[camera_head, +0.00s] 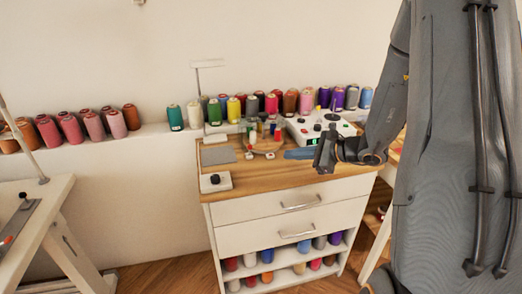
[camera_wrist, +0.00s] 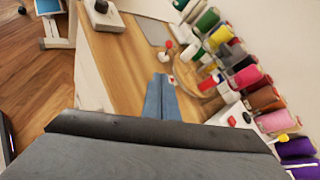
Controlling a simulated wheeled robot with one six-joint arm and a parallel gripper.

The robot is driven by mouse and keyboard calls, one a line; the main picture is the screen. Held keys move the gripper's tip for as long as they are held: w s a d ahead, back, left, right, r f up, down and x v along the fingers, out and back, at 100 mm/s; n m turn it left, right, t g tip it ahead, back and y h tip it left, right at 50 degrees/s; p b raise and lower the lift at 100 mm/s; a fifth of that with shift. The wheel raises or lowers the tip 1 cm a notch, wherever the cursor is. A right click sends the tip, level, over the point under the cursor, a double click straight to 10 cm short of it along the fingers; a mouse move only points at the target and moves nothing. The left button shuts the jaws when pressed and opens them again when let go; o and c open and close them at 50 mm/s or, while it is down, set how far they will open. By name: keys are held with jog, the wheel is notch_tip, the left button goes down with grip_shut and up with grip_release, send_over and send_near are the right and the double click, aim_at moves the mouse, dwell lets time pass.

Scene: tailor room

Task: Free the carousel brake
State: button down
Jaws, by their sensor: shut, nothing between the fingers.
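The carousel (camera_head: 262,141) looks like a small round wooden stand with several small colored spools, towards the back of the wooden worktop. Its curved wooden edge (camera_wrist: 209,86) shows in the wrist view beside the thread cones. Two small white pieces with red tops stand at its front, the left one (camera_head: 249,155) and the right one (camera_head: 270,155); I cannot tell whether either is the brake. My gripper (camera_head: 324,154) is shut and empty over the right part of the worktop, right of the carousel and apart from it. Its dark front edge fills the bottom of the wrist view.
A blue strip (camera_head: 299,154) lies between the carousel and my gripper. A white control box (camera_head: 320,127) with a green display stands behind. A white box with a black knob (camera_head: 215,182) sits at the front left. Several thread cones (camera_head: 290,101) line the back ledge.

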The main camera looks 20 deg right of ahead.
jog(key=shift+w+d+t, duration=0.3)
jog(key=shift+d, duration=0.25)
jog(key=shift+a, duration=0.1)
jog(key=p+x, duration=0.2)
jog(key=x, duration=0.8)
jog(key=shift+w+a+f, duration=0.1)
jog(key=shift+w+a+r+p, duration=0.25)
jog(key=shift+a+r, duration=0.05)
jog(key=shift+a, duration=0.2)
jog(key=shift+w+a+r+p, duration=0.25)
jog(key=shift+a, duration=0.25)
jog(key=shift+w+a+r, duration=0.1)
jog(key=shift+w+a, duration=0.3)
jog(key=shift+a, duration=0.1)
jog(key=shift+d+r+m, duration=0.1)
jog(key=shift+d+m, duration=0.05)
jog(key=shift+m, duration=0.15)
